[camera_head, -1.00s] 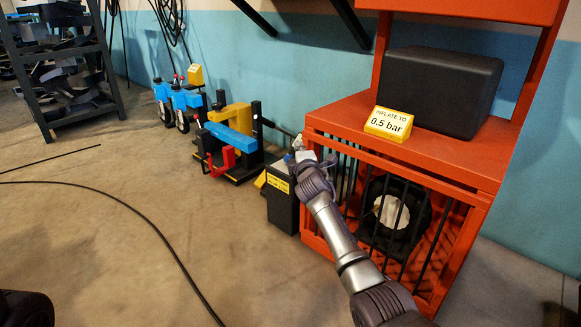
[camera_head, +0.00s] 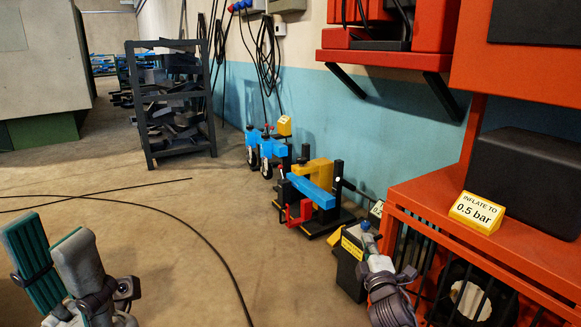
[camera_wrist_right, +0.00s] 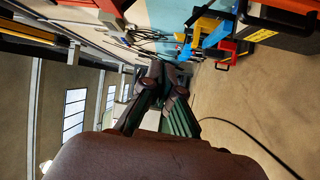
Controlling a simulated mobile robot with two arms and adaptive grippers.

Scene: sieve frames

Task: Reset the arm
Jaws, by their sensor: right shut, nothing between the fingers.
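My left gripper (camera_head: 48,236) is at the lower left of the head view, with two grey fingers with teal pads standing apart and nothing visible between them. My right arm comes in at the bottom right of the head view, where its wrist (camera_head: 388,290) is beside a dark box (camera_head: 349,265) with a yellow label, in front of the orange cage (camera_head: 440,195). Its fingertips are hard to make out there. In the right wrist view my right gripper (camera_wrist_right: 162,78) is shut and empty, its fingers converging. I cannot tell whether it touches the box.
A machine with blue and yellow arms (camera_head: 313,190) stands by the wall. Blue wheeled devices (camera_head: 264,150) and a dark shelf rack (camera_head: 172,105) stand beyond it. A black cable (camera_head: 190,232) lies across the otherwise open floor. An orange bench bears an "INFLATE TO 0.5 bar" sign (camera_head: 477,212).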

